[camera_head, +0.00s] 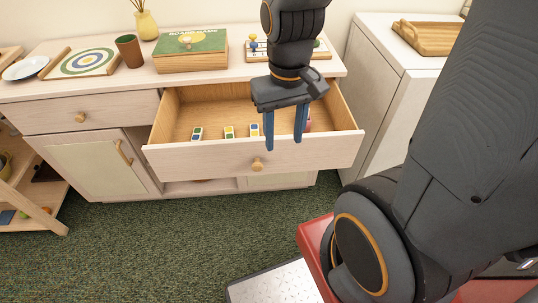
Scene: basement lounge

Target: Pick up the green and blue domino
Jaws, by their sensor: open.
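The left domino (197,133) looks green and blue. The middle domino (229,131) looks yellow and green, and the right domino (254,129) shows blue; their colours are hard to read at this size. My gripper (284,144) points down with its two blue fingers apart and nothing between them. It appears over the right part of the drawer, to the right of the dominoes. It hides part of the drawer behind it.
A reddish item (308,122) in the drawer is partly hidden by my gripper. The drawer's front panel (205,160) with its knob stands nearest me.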

